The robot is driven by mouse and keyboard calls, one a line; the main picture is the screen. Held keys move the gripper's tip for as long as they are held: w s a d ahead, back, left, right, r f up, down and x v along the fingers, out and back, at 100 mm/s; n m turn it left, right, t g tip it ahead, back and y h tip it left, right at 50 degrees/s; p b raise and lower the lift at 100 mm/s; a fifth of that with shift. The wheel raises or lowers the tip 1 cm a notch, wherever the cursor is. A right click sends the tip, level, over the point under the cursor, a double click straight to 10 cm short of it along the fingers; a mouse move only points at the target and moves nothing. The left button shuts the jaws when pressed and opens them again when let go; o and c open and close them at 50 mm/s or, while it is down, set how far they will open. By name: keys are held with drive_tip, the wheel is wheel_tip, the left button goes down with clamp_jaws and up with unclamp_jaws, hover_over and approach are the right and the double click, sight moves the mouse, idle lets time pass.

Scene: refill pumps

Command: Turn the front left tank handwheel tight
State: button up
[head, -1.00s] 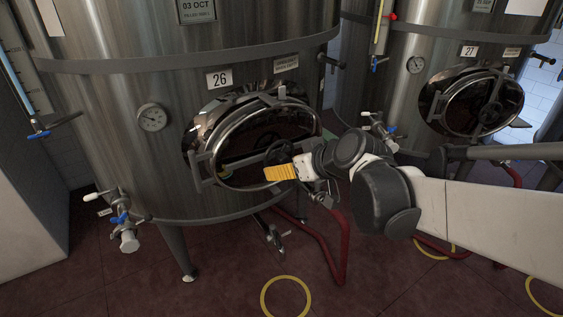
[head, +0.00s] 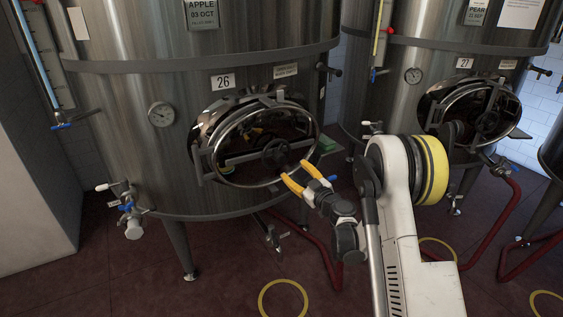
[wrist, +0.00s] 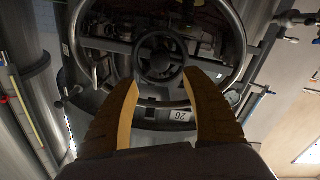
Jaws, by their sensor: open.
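The front left tank (head: 110,95), marked 26, has an oval hatch with a shiny metal rim. A dark round handwheel (head: 276,152) sits at the middle of the hatch on a crossbar. My gripper (head: 297,173) is open and empty, with yellow fingers, just right of and below the handwheel in the head view. In the wrist view the handwheel (wrist: 160,56) shows whole, above and between the two fingertips (wrist: 166,82). The fingers appear apart from it.
A second tank (head: 400,110), marked 27, stands to the right with its own hatch and handwheel. A valve (head: 130,212) juts out at tank 26's lower left. Red hoses (head: 325,250) run on the floor below, by a yellow floor ring (head: 283,299).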

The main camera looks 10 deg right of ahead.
sight(282, 159)
drive_tip(key=b+x, duration=0.2)
drive_tip(key=x, duration=0.7)
drive_tip(key=shift+w+a, duration=0.15)
drive_tip(key=shift+w, duration=0.2)
drive_tip(key=shift+c, duration=0.5)
clamp_jaws()
